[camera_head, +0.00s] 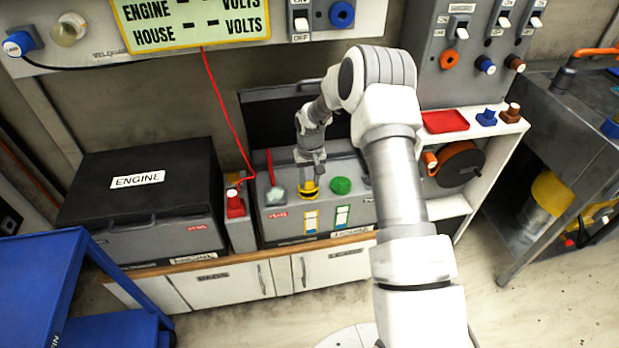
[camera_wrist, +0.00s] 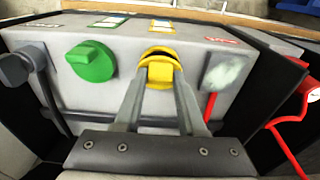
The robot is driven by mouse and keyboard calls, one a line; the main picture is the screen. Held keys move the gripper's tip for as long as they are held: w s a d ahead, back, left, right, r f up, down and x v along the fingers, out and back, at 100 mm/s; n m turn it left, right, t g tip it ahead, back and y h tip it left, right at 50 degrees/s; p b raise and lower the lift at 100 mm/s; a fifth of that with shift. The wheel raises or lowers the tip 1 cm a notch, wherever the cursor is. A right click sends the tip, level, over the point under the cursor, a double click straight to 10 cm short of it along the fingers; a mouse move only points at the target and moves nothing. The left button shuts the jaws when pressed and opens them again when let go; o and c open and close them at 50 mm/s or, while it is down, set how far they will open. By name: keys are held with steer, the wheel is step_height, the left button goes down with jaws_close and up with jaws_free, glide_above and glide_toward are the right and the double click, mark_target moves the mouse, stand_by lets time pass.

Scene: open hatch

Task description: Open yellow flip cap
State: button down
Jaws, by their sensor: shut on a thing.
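The yellow flip cap (camera_head: 309,189) sits on top of the grey battery box (camera_head: 270,225), left of a green cap (camera_head: 341,185). In the wrist view the yellow flip cap (camera_wrist: 160,68) is at the top middle, with the green cap (camera_wrist: 92,61) to its left. My gripper (camera_head: 311,175) reaches down to the yellow cap from above. In the wrist view my gripper's fingers (camera_wrist: 160,82) are shut on the yellow flap, one on each side. A dark gap shows between the flap and the far yellow rim. I cannot tell how far the flap is raised.
A pale, whitish patch (camera_wrist: 222,72) lies beside the yellow cap on the box top. A red cable (camera_head: 222,110) hangs down at the left. A black box marked ENGINE (camera_head: 140,180) stands left, and a shelf with a red tray (camera_head: 446,122) stands right.

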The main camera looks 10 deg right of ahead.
mark_target(309, 181)
steer(key=shift+w+r+g, duration=0.2)
steer(key=shift+w+g, duration=0.1)
steer(key=shift+g, duration=0.2)
steer(key=shift+c, duration=2.4)
jaws_free()
step_height(309, 181, up, 17)
steer(key=p, duration=0.2)
steer(key=shift+r, duration=0.2)
steer(key=shift+s, duration=0.1)
